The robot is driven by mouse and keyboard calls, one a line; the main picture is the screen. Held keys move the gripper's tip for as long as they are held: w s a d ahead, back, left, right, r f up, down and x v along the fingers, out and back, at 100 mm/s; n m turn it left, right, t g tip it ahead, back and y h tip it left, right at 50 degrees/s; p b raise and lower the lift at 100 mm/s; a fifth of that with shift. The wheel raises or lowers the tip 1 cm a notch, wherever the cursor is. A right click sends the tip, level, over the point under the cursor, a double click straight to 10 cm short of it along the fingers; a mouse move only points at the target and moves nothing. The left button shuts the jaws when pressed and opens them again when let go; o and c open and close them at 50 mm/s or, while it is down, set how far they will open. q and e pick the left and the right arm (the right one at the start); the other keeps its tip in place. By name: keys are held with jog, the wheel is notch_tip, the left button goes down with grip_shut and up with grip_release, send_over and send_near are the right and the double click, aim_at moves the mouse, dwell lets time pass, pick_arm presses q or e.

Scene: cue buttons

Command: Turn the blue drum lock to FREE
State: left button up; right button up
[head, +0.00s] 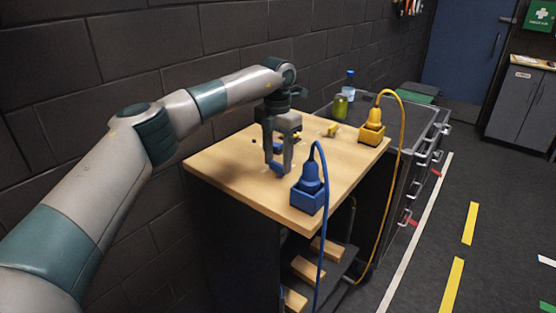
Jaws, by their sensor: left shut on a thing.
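My left gripper (278,168) points down over the wooden tabletop, to the left of the blue plug. Its fingers are closed on a small blue part, which I take to be the blue drum lock (277,169). More blue (277,148) shows between the fingers, higher in the picture. The fingers hide much of the lock, and I cannot read a FREE mark or tell its turn. The blue plug (311,178) stands in a blue socket box at the table's front edge, with a blue cable. My right gripper is not in view.
A yellow plug (373,120) stands in a yellow box at the right edge of the wooden tabletop (232,171). A small yellow piece (333,130) lies nearer the gripper. A green jar (340,107) and a blue-capped bottle (349,88) stand behind. Both cables hang over the edge.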

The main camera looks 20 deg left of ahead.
aim_at(278, 163)
pick_arm(q)
jog(key=shift+r+n, duration=0.1)
jog(key=shift+n, duration=0.5)
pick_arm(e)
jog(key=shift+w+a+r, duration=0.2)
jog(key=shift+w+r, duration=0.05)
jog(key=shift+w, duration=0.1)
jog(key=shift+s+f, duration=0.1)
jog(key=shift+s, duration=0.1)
pick_arm(q)
jog(key=o, duration=1.1)
jog(key=shift+c, duration=0.2)
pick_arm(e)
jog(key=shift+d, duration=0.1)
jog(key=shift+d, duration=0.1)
pick_arm(q)
jog(key=shift+r, duration=0.4)
notch_tip(278, 163, up, 4)
jog(key=shift+f+b, duration=0.25)
jog(key=shift+b, duration=0.35)
notch_tip(278, 163, up, 13)
jog(key=shift+b, duration=0.4)
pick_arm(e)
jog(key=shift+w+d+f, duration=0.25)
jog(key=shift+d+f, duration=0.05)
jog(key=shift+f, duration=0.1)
